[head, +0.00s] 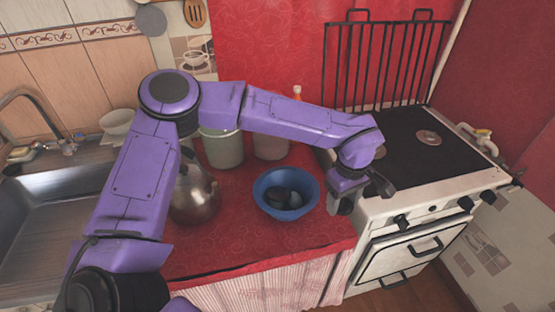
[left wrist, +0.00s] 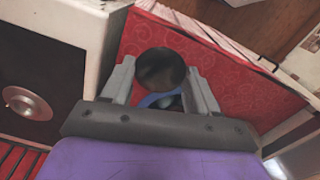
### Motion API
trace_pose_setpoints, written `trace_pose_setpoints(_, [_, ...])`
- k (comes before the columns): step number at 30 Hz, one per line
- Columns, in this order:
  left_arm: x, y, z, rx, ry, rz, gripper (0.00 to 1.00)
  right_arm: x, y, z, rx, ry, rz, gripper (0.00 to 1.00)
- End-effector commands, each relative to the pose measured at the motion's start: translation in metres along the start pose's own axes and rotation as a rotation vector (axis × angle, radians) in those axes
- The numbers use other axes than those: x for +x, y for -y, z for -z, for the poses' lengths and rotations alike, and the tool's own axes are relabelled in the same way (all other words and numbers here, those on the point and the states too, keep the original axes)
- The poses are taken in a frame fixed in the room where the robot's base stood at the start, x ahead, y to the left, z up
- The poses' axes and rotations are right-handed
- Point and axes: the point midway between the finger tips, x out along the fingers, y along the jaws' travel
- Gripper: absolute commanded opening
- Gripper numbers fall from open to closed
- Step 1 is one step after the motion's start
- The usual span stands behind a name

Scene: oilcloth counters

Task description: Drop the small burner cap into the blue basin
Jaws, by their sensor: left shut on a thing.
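My left gripper (head: 354,196) is just right of the blue basin, above the gap between the red counter and the stove's front corner. In the left wrist view its two fingers are shut on a dark round burner cap (left wrist: 161,69), seen face on. In the head view I cannot make out the held cap. The blue basin (head: 263,203) stands on the red counter with dark rounded things inside. Part of its blue rim shows between the fingers in the left wrist view (left wrist: 152,99). My right gripper is not in view.
A metal kettle (head: 194,197) stands left of the basin, with pale canisters (head: 222,148) behind it. The white stove (head: 375,205) is at the right, with a round burner (head: 428,137) on its dark top. A sink (head: 45,210) is at the far left.

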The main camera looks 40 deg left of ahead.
Motion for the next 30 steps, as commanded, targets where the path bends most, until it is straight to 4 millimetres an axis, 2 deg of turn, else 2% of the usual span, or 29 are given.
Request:
trace_pose_setpoints(3, [-0.005,0.007,0.030,-0.433,0.006,-0.004,0.30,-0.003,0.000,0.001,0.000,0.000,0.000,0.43])
trace_pose_setpoints(8, [-0.009,0.020,0.070,-1.031,0.007,-0.004,0.30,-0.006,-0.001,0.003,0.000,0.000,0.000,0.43])
trace_pose_setpoints(15, [-0.011,0.048,0.130,-1.930,-0.005,-0.004,0.30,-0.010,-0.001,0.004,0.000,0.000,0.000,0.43])
trace_pose_setpoints(18, [-0.011,0.060,0.150,-2.248,-0.015,-0.007,0.30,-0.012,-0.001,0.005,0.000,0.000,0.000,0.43])
trace_pose_setpoints(21, [-0.011,0.070,0.165,-2.482,-0.023,-0.012,0.30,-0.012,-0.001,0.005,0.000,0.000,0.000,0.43])
trace_pose_setpoints(24, [-0.010,0.076,0.172,-2.616,-0.030,-0.014,0.30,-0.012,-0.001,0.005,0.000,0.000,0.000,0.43])
trace_pose_setpoints(30, [0.004,0.078,0.175,-2.660,-0.033,-0.017,0.30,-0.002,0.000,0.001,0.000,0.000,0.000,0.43])
